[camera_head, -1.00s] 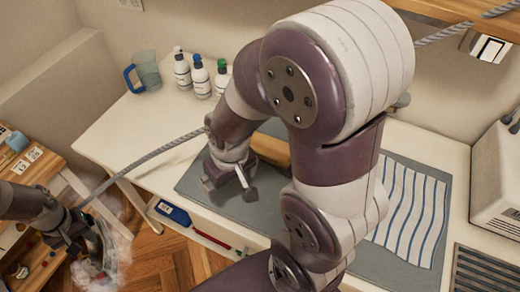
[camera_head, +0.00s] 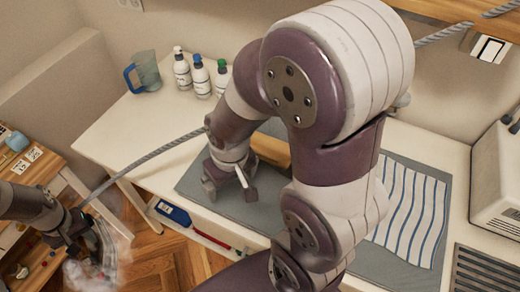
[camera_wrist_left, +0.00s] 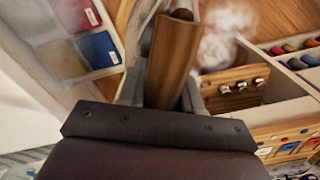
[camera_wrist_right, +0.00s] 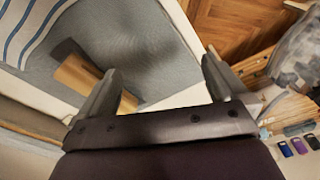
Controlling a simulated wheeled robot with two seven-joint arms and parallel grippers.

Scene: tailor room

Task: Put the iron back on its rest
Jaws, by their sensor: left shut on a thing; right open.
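The iron (camera_head: 106,246) hangs at the lower left, beyond the table's left end, with pale steam around it. My left gripper (camera_head: 82,230) is shut on the iron's brown handle, which shows in the left wrist view (camera_wrist_left: 173,55). The soleplate is mostly hidden by steam. A dark slotted plate (camera_head: 488,275), which looks like the rest, lies at the right edge, partly cut off and far from the iron. My right gripper (camera_head: 230,186) is open and empty above the grey mat, near a wooden block (camera_wrist_right: 78,73).
The grey cord (camera_head: 150,158) runs from the iron across the table behind my right arm. Striped cloth (camera_head: 412,215) lies on the grey mat (camera_head: 205,195). Bottles (camera_head: 200,78) and a jug (camera_head: 148,72) stand at the back left. A white appliance (camera_head: 497,180) stands right. Shelves stand lower left.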

